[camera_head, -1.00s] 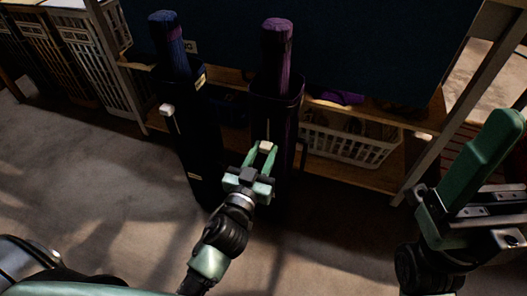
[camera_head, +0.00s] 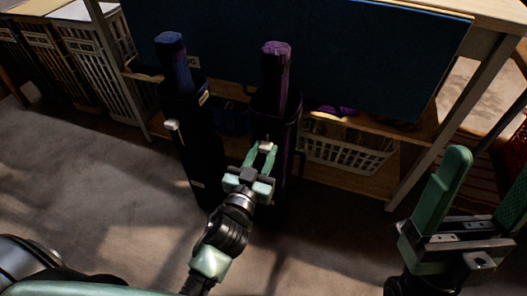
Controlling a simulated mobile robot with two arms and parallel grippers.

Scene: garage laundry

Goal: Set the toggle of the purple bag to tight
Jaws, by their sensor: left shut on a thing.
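The purple bag (camera_head: 262,103) stands upright, a dark sleeve with a rolled purple mat (camera_head: 276,70) sticking out of its top. My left gripper (camera_head: 262,152) is at the bag's front, its green fingers shut on the small pale toggle (camera_head: 266,146). The fingers hide part of the toggle, and my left arm covers part of the bag below. My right gripper (camera_head: 484,190) is at the right edge, far from the bag, with its green fingers spread and nothing seen between them.
A similar bag with a blue mat (camera_head: 172,62) stands just left, with its own pale toggle (camera_head: 173,124). Behind is a wooden table with a blue cloth (camera_head: 350,60) and a low shelf holding a white basket (camera_head: 345,147). Tall hampers (camera_head: 85,50) stand at the left. The floor (camera_head: 110,205) in front is clear.

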